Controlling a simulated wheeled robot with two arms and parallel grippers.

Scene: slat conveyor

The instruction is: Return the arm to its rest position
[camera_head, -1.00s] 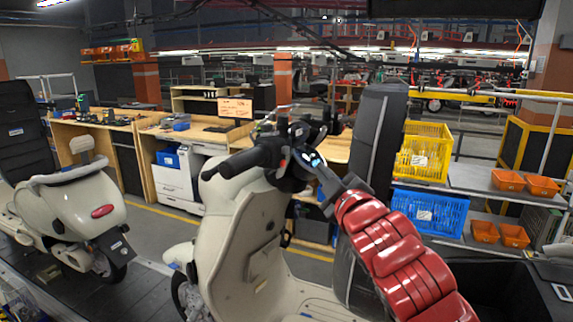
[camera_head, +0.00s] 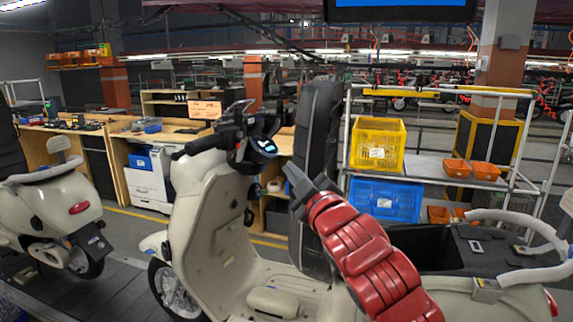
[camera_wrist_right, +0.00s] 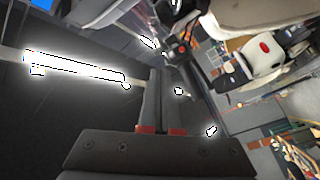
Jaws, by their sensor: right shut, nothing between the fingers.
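My right arm is red and reaches in from the lower right in the head view. Its dark gripper (camera_head: 294,182) is shut and empty, in the air in front of a tall black padded panel. It is to the right of and below the scooter's handlebar display (camera_head: 264,146), and looks apart from it. In the right wrist view the two fingers (camera_wrist_right: 160,74) stand close together with nothing between them. The cream scooter (camera_head: 215,215) stands upright before me. My left gripper is not in view.
The black panel (camera_head: 315,110) rises behind my gripper. A dark open compartment (camera_head: 425,245) and a grab rail (camera_head: 535,230) are at the right. Another scooter (camera_head: 60,205) stands left. A rack holds a yellow crate (camera_head: 377,145) and a blue crate (camera_head: 385,200).

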